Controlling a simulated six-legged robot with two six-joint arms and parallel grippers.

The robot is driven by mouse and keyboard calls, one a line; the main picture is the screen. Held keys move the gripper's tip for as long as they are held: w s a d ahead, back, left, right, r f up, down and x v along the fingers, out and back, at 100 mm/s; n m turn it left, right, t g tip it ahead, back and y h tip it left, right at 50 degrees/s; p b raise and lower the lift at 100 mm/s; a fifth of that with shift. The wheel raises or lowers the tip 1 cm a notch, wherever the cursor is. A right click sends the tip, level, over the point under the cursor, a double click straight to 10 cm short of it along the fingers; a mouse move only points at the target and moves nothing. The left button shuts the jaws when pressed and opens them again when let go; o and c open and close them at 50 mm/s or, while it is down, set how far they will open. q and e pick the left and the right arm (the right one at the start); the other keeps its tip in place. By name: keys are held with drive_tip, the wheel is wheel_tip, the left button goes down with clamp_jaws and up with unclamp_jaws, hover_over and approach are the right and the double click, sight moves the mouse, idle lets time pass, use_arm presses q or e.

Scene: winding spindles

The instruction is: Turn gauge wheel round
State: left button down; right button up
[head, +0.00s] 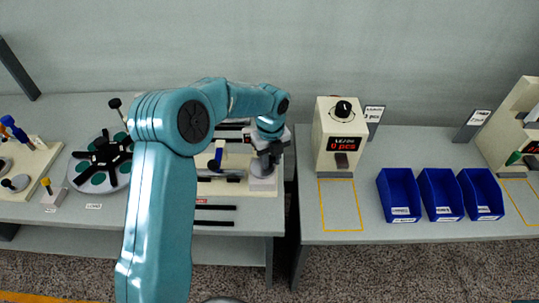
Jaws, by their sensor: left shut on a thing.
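My left arm reaches up from the bottom and bends over to the right. Its gripper (268,154) points down at the right end of the cream board (240,187). It is shut on the gauge wheel (264,170), a small grey round part on a whitish block (262,184). The gripper covers much of the wheel, so its turn angle cannot be read. My right gripper is not in view.
A round plate with a black spider (106,157) stands left of my arm. A blue-handled part (217,158) lies near the gripper. A counter box reading 0 pcs (325,125) and blue bins (400,190) stand on the right table, across a gap.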

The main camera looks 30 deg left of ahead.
use_arm(q)
drive_tip(key=m, duration=0.4)
drive_tip(key=shift+s+d+r+m+p, duration=0.2)
drive_tip(key=shift+s+d+m+p, duration=0.1)
drive_tip(key=shift+p, duration=0.1)
drive_tip(key=m, duration=0.2)
drive_tip(key=shift+s+m+p, duration=0.3)
drive_tip(key=shift+p, duration=0.1)
drive_tip(key=shift+s+r+m+p, duration=0.1)
drive_tip(key=shift+s+m+p, duration=0.05)
drive_tip(key=shift+m+p, duration=0.55)
drive_tip(key=shift+s+m+p, duration=0.15)
drive_tip(key=shift+m+p, duration=0.5)
drive_tip(key=shift+m, duration=0.15)
drive_tip(key=shift+s+m+p, duration=0.15)
drive_tip(key=shift+m+p, duration=0.45)
drive_tip(key=shift+p, duration=0.25)
drive_tip(key=shift+d+f+m, duration=0.1)
drive_tip(key=shift+f+m, duration=0.1)
drive_tip(key=shift+m, duration=0.1)
drive_tip(key=shift+p, duration=0.3)
drive_tip(key=shift+s+f, duration=0.1)
drive_tip(key=c, duration=0.9)
unclamp_jaws()
